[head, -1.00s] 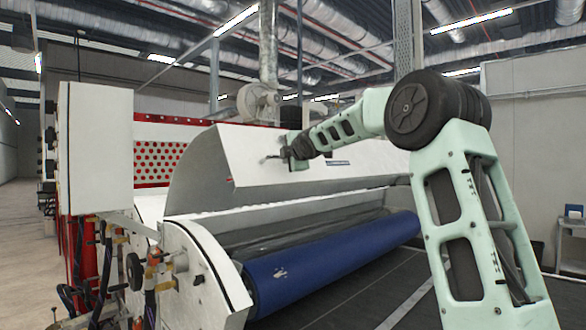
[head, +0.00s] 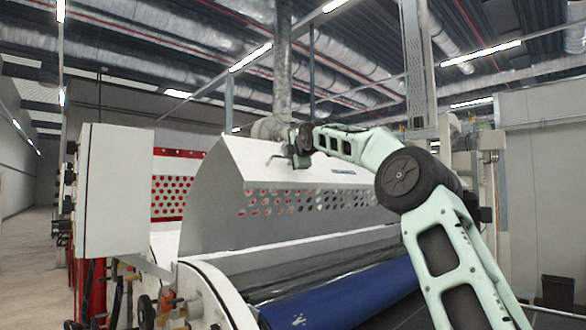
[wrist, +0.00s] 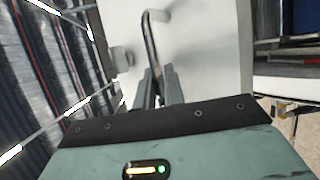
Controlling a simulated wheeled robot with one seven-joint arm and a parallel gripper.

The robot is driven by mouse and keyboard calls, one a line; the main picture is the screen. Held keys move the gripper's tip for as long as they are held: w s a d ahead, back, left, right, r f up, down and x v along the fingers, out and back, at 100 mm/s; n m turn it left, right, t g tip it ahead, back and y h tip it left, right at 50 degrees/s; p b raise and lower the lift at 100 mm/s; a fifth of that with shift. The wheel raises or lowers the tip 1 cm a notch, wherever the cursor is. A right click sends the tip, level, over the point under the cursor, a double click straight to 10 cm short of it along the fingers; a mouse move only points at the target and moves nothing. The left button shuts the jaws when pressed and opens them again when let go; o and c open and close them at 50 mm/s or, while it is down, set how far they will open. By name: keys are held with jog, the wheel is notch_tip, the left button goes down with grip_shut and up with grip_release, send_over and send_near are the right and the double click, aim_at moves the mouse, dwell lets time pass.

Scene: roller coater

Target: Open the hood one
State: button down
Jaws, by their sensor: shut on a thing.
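The pale hood surface (wrist: 200,45) lies behind the handle. The grip itself is small and dark in the head view.
A white cabinet (head: 115,190) stands at the machine's left end, above valves and hoses (head: 165,310). A perforated red panel (head: 178,190) is behind the hood. Ducts (head: 335,75) run overhead. An open aisle (head: 35,250) lies at the far left.

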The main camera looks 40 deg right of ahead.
jog(key=shift+w+r, duration=0.7)
jog(key=shift+r, duration=0.05)
jog(key=shift+a, duration=0.1)
jog(key=c, duration=1.5)
grip_release()
jog(key=shift+f, duration=0.1)
jog(key=shift+s+b, duration=0.3)
jog(key=shift+b, duration=0.05)
jog(key=b+v, duration=0.9)
jog(key=v, duration=0.8)
jog(key=shift+a, duration=0.15)
